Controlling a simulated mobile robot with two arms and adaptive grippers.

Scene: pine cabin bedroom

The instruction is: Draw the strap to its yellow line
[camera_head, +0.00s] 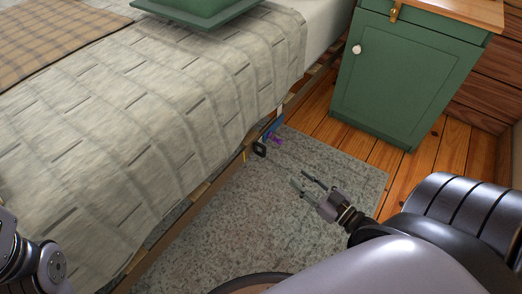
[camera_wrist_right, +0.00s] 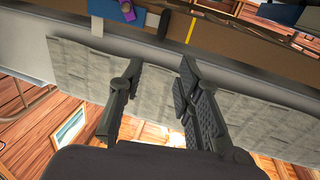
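A small black block-like piece (camera_head: 260,149), perhaps the strap's end, sits at the bed's side rail in the head view. It also shows in the right wrist view (camera_wrist_right: 165,21). A yellow line (camera_wrist_right: 190,31) crosses the brown rail beside it, with a gap between them. The strap's band cannot be made out clearly. My right gripper (camera_head: 299,179) is open and empty above the rug, right of the black piece and apart from it. Its two spread fingers (camera_wrist_right: 160,66) show in the wrist view. My left arm shows at the lower left; its gripper is out of view.
A purple item (camera_head: 277,140) and a blue item (camera_head: 272,128) are by the rail near the black piece. The bed (camera_head: 150,110) fills the left. A green cabinet (camera_head: 400,80) stands at the upper right. The grey rug (camera_head: 235,225) has free room.

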